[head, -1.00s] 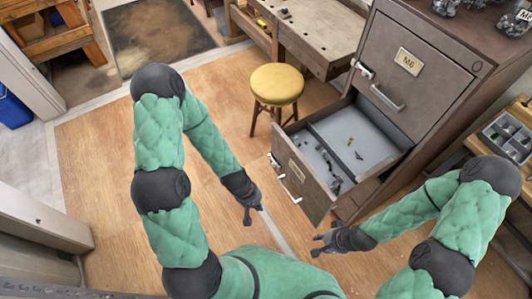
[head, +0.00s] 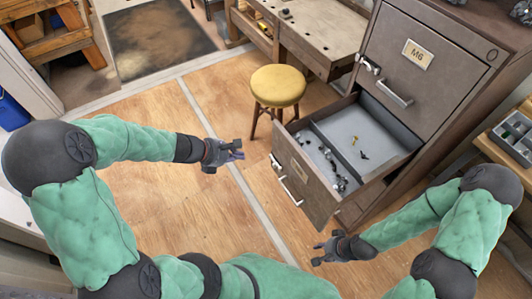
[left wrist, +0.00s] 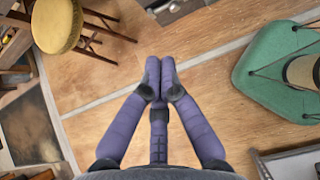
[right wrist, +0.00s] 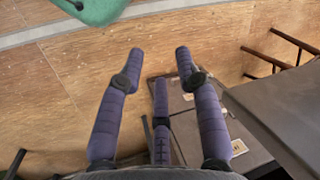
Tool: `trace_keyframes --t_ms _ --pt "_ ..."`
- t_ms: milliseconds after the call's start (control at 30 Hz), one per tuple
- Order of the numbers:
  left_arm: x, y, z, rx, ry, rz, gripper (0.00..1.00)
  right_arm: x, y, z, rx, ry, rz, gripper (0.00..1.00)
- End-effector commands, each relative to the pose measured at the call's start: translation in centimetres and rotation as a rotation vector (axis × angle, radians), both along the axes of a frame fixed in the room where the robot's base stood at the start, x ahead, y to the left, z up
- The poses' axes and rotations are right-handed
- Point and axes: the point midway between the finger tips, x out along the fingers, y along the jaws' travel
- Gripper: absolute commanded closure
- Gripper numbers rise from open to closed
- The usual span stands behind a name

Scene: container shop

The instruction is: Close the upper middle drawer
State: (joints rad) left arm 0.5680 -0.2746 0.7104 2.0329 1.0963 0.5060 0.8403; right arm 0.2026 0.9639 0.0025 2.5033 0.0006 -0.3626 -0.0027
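The open drawer (head: 303,182) sticks out of the grey-brown metal cabinet (head: 440,125), below a shut drawer labelled M6 (head: 400,75). Small dark metal parts lie on its pale floor. Its front has a light bar handle (head: 287,182). My left gripper (head: 236,154) hangs over the floor to the left of the drawer front, apart from it. In the left wrist view its fingertips (left wrist: 160,82) meet, with nothing between them. My right gripper (head: 318,254) is below and in front of the drawer, apart from it. In the right wrist view its fingers (right wrist: 158,65) are spread and empty.
A yellow-topped stool (head: 278,86) stands just behind and left of the drawer. A workbench (head: 320,35) is behind it. A shelf with a grey parts tray (head: 512,135) is at the right. The wooden floor (head: 150,195) left of the drawer is clear.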

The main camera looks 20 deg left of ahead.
Motion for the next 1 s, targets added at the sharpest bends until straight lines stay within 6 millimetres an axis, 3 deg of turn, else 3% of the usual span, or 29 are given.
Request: trace_keyframes --t_ms 167,733,1000 --pt "0.6 -0.2 -0.2 -0.018 -0.006 0.021 1.0 0.0 0.0 -0.5 0.0 0.0 0.0 0.65" --pt "6.0 -4.5 -7.3 -0.015 -0.006 0.016 1.0 0.0 0.0 -5.4 0.0 0.0 0.0 0.65" --pt "8.5 -6.3 -6.7 -0.014 -0.007 0.017 1.0 0.0 0.0 -5.6 0.0 0.0 0.0 0.65"
